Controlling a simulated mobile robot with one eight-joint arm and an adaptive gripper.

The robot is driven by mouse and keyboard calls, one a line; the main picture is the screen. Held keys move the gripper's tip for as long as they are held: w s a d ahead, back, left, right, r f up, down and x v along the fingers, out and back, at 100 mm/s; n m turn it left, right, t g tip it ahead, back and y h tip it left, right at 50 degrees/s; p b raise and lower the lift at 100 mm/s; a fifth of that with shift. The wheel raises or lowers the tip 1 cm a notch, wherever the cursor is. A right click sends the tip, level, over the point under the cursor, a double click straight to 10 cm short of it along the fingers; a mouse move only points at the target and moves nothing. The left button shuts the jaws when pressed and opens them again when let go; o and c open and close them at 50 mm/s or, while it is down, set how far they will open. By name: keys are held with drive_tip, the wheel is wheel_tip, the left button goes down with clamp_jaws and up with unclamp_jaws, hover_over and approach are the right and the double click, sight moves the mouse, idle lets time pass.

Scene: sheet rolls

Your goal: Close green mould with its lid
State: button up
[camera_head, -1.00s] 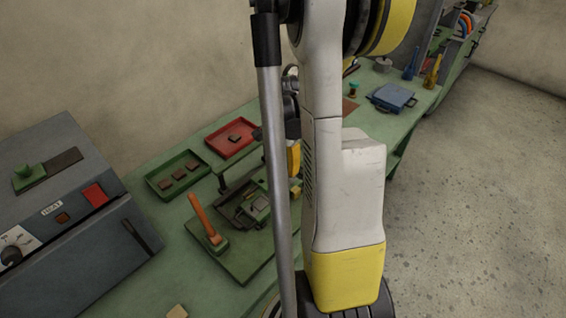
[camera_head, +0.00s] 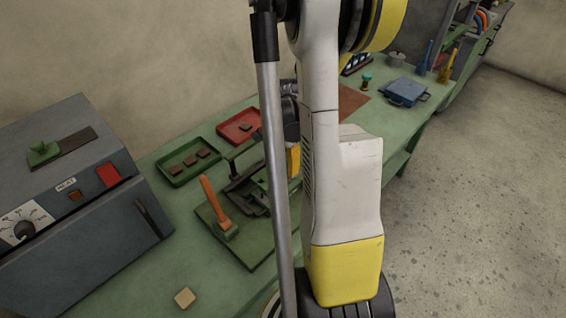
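A green piece with a raised knob (camera_head: 43,152) sits on the dark strip on top of the grey heater box, at the left. I cannot tell whether it is the mould's lid. No open green mould shows clearly; my own column and arm cover the middle of the bench. Dark wrist parts of my arm show beside the column, above the bench. My gripper's fingertips are hidden or too dark to make out, so whether it is open, shut or holding something does not show.
A green tray (camera_head: 174,182) with several brown pieces and a red tray (camera_head: 220,133) lie at the back. A press with an orange handle (camera_head: 212,200) stands in front. A blue lidded mould (camera_head: 404,92) lies right, and a beige block (camera_head: 185,298) in front. Floor at right is clear.

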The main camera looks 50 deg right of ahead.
drive_tip(key=shift+f+b, duration=2.2)
drive_tip(key=shift+f, duration=0.7)
drive_tip(key=o, duration=1.5)
drive_tip(key=shift+c, duration=0.2)
wheel_tip(320, 180, up, 12)
drive_tip(key=shift+r, duration=0.1)
